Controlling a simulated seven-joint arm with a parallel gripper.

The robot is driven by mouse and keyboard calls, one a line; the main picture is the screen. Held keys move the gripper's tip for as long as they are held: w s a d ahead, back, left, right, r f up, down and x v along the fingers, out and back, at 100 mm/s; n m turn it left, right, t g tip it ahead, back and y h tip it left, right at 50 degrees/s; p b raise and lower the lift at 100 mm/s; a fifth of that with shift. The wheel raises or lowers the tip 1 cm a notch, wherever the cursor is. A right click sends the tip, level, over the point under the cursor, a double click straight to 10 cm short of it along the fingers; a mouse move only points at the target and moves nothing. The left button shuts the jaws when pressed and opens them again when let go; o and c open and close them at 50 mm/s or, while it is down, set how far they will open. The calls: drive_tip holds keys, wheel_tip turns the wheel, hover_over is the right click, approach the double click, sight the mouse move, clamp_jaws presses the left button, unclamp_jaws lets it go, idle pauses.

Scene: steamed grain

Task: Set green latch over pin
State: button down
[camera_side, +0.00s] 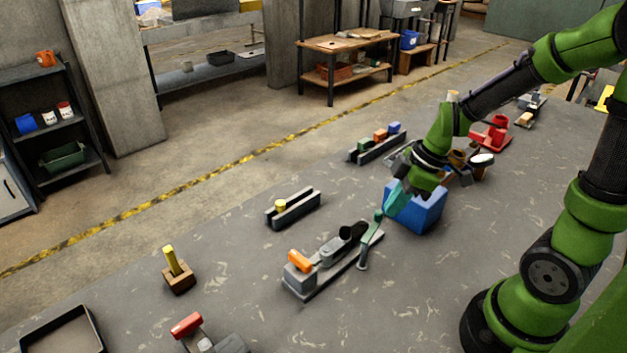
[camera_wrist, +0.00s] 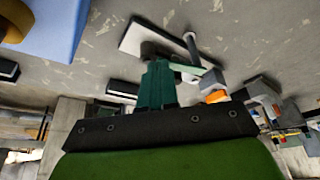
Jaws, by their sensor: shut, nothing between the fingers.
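A grey-green bar (camera_side: 372,231), which looks like the green latch, stands at the right end of a grey fixture (camera_side: 320,283) in the side view. In the wrist view the bar (camera_wrist: 188,68) lies beside a pale upright post (camera_wrist: 191,46). My gripper (camera_side: 391,207) has teal fingers, shut and empty, pointing down close to the bar's upper end. In the wrist view the fingers (camera_wrist: 157,68) overlap the bar's near end; I cannot tell whether they touch it. I cannot clearly make out which part is the pin.
The fixture also carries an orange block (camera_side: 299,260) and a dark cylinder (camera_side: 346,232). A grey channel with a yellow piece (camera_side: 281,205) and a wooden block (camera_side: 178,280) stand to the left, with bare table between.

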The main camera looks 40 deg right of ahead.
drive_tip(key=w+n+g, duration=0.1)
drive_tip(key=n, duration=0.1)
drive_tip(key=w+a+n, duration=0.1)
drive_tip(key=w+n, duration=0.1)
drive_tip(key=w+n+g+y, duration=0.1)
drive_tip(key=w+n, duration=0.1)
drive_tip(key=n, duration=0.1)
drive_tip(key=shift+a+g, duration=0.15)
drive_tip(key=shift+g, duration=0.15)
drive_tip(key=shift+w+a+n+g, duration=0.35)
drive_tip(key=shift+w+n, duration=0.25)
drive_tip(key=shift+n, duration=0.5)
drive_tip(key=shift+w+a, duration=0.6)
drive_tip(key=shift+a, duration=0.25)
drive_tip(key=shift+s, duration=0.15)
drive_tip(key=shift+s+a, duration=0.1)
drive_tip(key=shift+s, duration=0.55)
